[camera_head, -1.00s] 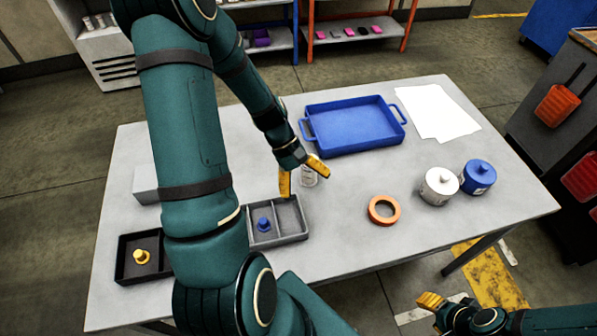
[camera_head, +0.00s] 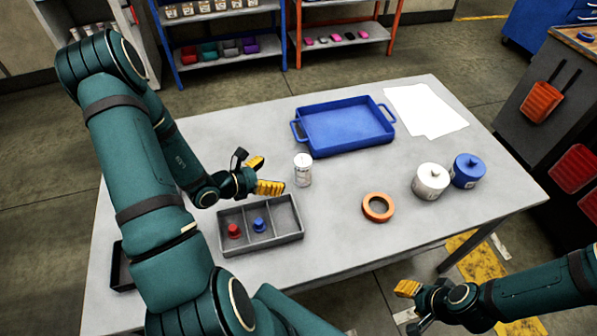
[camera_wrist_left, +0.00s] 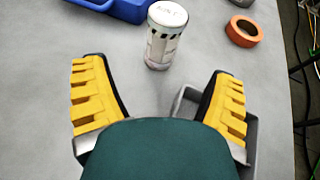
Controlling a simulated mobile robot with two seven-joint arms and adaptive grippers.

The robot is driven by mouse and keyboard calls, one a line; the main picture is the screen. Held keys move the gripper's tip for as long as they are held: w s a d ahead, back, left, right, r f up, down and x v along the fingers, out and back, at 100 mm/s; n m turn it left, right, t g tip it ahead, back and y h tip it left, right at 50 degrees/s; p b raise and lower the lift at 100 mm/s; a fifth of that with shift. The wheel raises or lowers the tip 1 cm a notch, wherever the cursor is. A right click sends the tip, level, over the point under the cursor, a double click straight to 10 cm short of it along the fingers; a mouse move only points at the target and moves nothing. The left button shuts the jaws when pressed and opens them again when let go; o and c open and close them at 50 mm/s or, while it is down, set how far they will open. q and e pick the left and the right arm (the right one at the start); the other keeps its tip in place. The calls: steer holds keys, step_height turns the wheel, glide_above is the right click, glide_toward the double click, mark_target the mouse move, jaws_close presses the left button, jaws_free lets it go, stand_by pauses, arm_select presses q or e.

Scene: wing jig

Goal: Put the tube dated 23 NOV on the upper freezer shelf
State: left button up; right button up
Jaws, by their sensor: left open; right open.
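A small clear tube with a white cap (camera_head: 303,170) stands upright on the grey table, just behind the divided tray. In the left wrist view the tube (camera_wrist_left: 165,38) stands ahead, between and beyond the fingertips; its printing is too small to read as a date. My left gripper (camera_head: 263,175) is open and empty, just left of the tube and apart from it. My right gripper (camera_head: 410,303) is open and empty, low at the front right, off the table. A pale cabinet (camera_head: 128,38), perhaps the freezer, shows at the top left; its shelves are mostly out of view.
A grey divided tray (camera_head: 288,218) holds a red and a blue peg. A blue tray (camera_head: 345,127), orange ring (camera_head: 378,207), white canister (camera_head: 431,181), blue canister (camera_head: 467,170) and paper sheets (camera_head: 425,108) are on the table. A dark tray (camera_head: 121,270) is partly hidden by my arm.

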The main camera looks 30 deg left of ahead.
mark_target(307, 167)
arm_select(q)
steer(key=x, duration=0.8)
steer(key=shift+r+b, duration=0.1)
steer(key=shift+b, duration=0.25)
steer(key=shift+d+b+x, duration=0.15)
steer(key=shift+x, duration=1.15)
steer(key=shift+d+b+x, duration=0.15)
steer(key=shift+x, duration=1.2)
steer(key=shift+s, duration=0.1)
jaws_close()
steer(key=shift+r, duration=0.1)
